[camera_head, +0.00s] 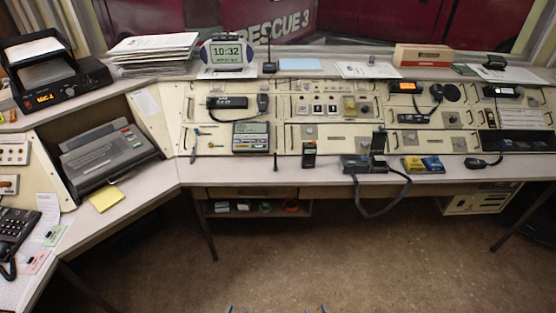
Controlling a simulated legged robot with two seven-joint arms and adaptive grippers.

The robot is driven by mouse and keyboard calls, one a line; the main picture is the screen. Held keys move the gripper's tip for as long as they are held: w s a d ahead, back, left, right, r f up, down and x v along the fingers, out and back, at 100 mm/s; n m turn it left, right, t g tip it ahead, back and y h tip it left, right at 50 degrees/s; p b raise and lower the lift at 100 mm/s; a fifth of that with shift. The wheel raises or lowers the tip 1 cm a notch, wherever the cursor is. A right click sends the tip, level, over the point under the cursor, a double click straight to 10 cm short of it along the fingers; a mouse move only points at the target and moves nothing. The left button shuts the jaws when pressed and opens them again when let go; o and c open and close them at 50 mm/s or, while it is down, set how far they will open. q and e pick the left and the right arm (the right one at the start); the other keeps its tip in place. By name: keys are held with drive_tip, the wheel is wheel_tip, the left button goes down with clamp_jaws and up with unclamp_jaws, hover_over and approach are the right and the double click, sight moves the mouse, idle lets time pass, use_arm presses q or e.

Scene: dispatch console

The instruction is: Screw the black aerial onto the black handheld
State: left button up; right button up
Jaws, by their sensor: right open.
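The black handheld (309,155) stands upright on the desk's front ledge, near the middle of the console. The black aerial (275,162) is a short thin dark stick on the same ledge, a little to the left of the handheld and apart from it.
A dark unit with a coiled cord (354,163) stands right of the handheld, its cord hanging over the front edge. Blue and yellow items (423,164) lie further right. A grey keypad device (251,137) sits behind the aerial. The ledge (230,172) left of the aerial is clear.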

use_arm(q)
drive_tip(key=s+a+f+g+y+p, duration=0.1)
drive_tip(key=s+a+f+g+p, duration=0.2)
drive_tip(key=s, duration=0.6)
drive_tip(key=s+a+f+g+y+p, duration=0.1)
drive_tip(key=s+a+f+g+p, duration=0.2)
drive_tip(key=s+f+g, duration=0.4)
drive_tip(key=s+a+f+g+y+p, duration=0.1)
drive_tip(key=s+f+g+p, duration=0.3)
drive_tip(key=s+f, duration=0.5)
drive_tip(key=s+a+p, duration=0.1)
drive_tip(key=s, duration=0.2)
drive_tip(key=shift+s+a+g+y, duration=0.2)
drive_tip(key=shift+a+g+y, duration=0.2)
use_arm(e)
drive_tip(key=s+d+f+g+h, duration=0.1)
drive_tip(key=s+d+f+g, duration=0.2)
drive_tip(key=s, duration=0.6)
drive_tip(key=s+d+f+g+h, duration=0.1)
drive_tip(key=s+d+f+g, duration=0.2)
drive_tip(key=s+f+g, duration=0.4)
drive_tip(key=s+d+f+g+h, duration=0.1)
drive_tip(key=s+d+f+g, duration=0.2)
drive_tip(key=s+f, duration=0.6)
drive_tip(key=s+g, duration=0.1)
drive_tip(key=s, duration=0.2)
drive_tip(key=shift+s+g+h, duration=0.2)
drive_tip(key=shift+g+h, duration=0.2)
drive_tip(key=shift+a, duration=0.1)
